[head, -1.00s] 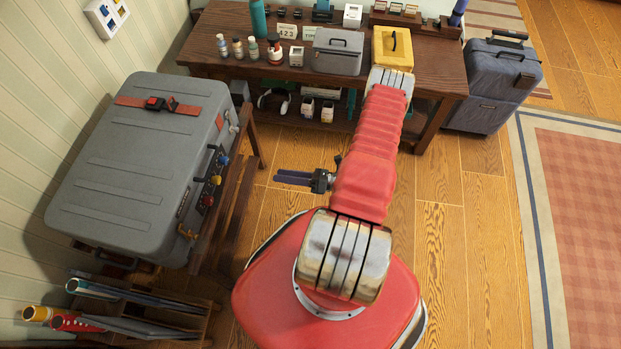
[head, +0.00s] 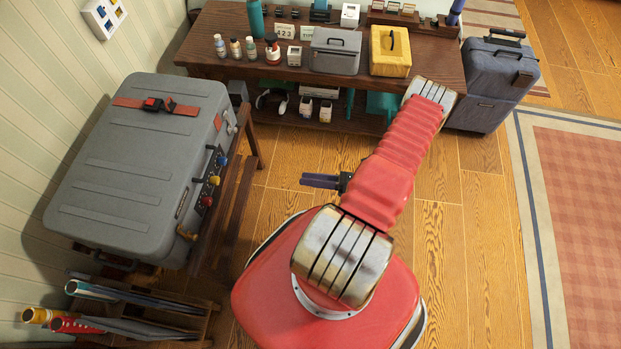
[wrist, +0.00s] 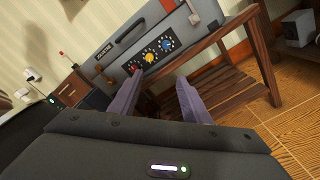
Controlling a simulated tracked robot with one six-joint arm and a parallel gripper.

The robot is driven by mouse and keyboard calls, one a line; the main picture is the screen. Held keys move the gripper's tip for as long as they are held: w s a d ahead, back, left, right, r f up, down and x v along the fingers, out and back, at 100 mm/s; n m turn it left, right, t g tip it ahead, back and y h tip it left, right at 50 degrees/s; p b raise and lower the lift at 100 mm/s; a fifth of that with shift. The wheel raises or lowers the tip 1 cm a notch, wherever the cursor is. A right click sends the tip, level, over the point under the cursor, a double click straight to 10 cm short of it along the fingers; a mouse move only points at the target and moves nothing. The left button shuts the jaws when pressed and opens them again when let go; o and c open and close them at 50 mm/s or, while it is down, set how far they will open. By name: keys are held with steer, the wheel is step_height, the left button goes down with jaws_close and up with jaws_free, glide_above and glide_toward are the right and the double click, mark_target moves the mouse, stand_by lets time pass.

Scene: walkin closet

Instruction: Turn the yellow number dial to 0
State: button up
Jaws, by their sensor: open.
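The yellow number dial (wrist: 150,57) is the middle of three dials on the side of a grey suitcase (wrist: 122,45). A red dial (wrist: 135,69) and a blue dial (wrist: 166,44) sit on either side of it. In the head view the yellow dial (head: 213,181) shows on the right side of the suitcase (head: 140,165). Its setting is too small to read. My gripper (head: 304,180) is over the floor to the right of the suitcase, apart from it. In the wrist view its two fingers (wrist: 158,97) are spread with nothing between them, below the dials.
The suitcase lies on a wooden rack (head: 232,190). A wooden table (head: 290,77) with bottles, a grey case (head: 336,52) and a yellow box (head: 390,50) stands at the back. A lower rack (head: 165,312) holds rolls. The floor between the suitcase rack and my base is clear.

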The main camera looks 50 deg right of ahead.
steer(key=shift+r, duration=0.1)
steer(key=w+a+r+n+g, duration=0.3)
steer(key=r+n+g, duration=0.2)
steer(key=r+n, duration=0.3)
steer(key=w+a+r+n+g, duration=0.25)
steer(key=r+n+g, duration=0.2)
steer(key=r, duration=0.65)
steer(key=w+a+r+n+g, duration=0.3)
steer(key=r+n+g, duration=0.2)
steer(key=r+n, duration=0.3)
steer(key=s+a+r+n+t+h, duration=0.1)
steer(key=s+a+r+n+h, duration=0.2)
steer(key=r, duration=0.5)
steer(key=s+a+r+n+t+h, duration=0.2)
steer(key=s+a+r+n+h, duration=0.1)
steer(key=a+r+n, duration=0.3)
steer(key=s+a+r+n+t+h, duration=0.2)
steer(key=a+r+n+h, duration=0.2)
steer(key=r+n, duration=0.4)
steer(key=shift+s+a+r, duration=0.4)
steer(key=shift+a+r, duration=0.35)
steer(key=shift+r, duration=0.65)
steer(key=shift+n+t, duration=0.25)
steer(key=shift+c, duration=0.5)
